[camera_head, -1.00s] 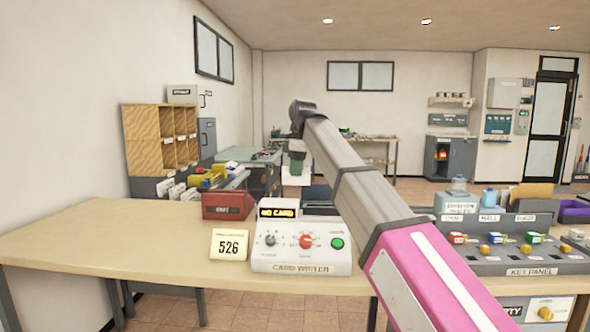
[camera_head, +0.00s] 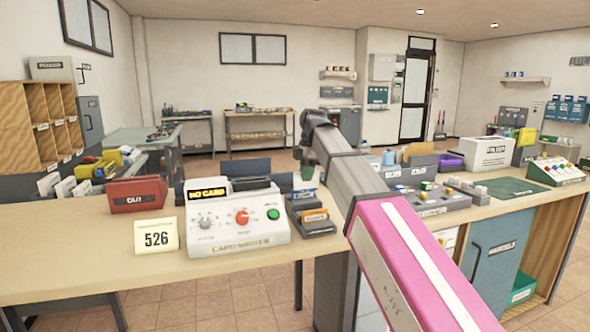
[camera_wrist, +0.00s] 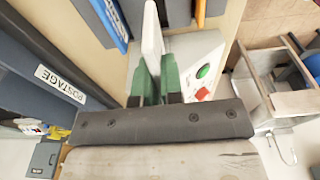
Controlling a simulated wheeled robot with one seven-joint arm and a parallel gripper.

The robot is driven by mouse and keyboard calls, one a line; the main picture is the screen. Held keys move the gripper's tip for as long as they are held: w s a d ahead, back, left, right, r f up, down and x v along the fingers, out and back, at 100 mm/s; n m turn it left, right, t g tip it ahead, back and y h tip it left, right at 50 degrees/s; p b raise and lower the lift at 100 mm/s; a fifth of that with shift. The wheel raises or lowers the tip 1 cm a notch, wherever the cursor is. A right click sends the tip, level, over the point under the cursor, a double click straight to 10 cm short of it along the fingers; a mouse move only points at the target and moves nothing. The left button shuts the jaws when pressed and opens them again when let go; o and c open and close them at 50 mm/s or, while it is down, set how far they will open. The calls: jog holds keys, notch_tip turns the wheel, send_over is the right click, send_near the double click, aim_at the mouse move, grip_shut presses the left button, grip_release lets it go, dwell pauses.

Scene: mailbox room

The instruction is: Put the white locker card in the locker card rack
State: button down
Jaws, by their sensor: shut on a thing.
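My gripper (camera_wrist: 158,88) has green fingers and is shut on a white card (camera_wrist: 152,38), which sticks up between them in the wrist view. In the head view my gripper (camera_head: 307,174) hangs behind a small dark rack (camera_head: 319,229) with blue and orange cards, at the right of the card writer (camera_head: 238,228). This rack looks like the locker card rack, but its label is too small to read. In the wrist view, blue and orange edges show near the top. The held card is hard to make out in the head view.
A "526" sign (camera_head: 156,236) and a red box (camera_head: 137,195) stand left of the card writer, whose display reads "NO CARD". A key panel (camera_head: 433,200) is on the right. The desk's left front (camera_head: 60,250) is clear.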

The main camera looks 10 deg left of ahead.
aim_at(309, 187)
jog(key=shift+w+d+f, duration=0.2)
jog(key=shift+d+f, duration=0.05)
jog(key=shift+d, duration=0.2)
jog(key=shift+f, duration=1.8)
jog(key=shift+f, duration=0.35)
jog(key=shift+f, duration=1.15)
jog(key=shift+f, duration=0.1)
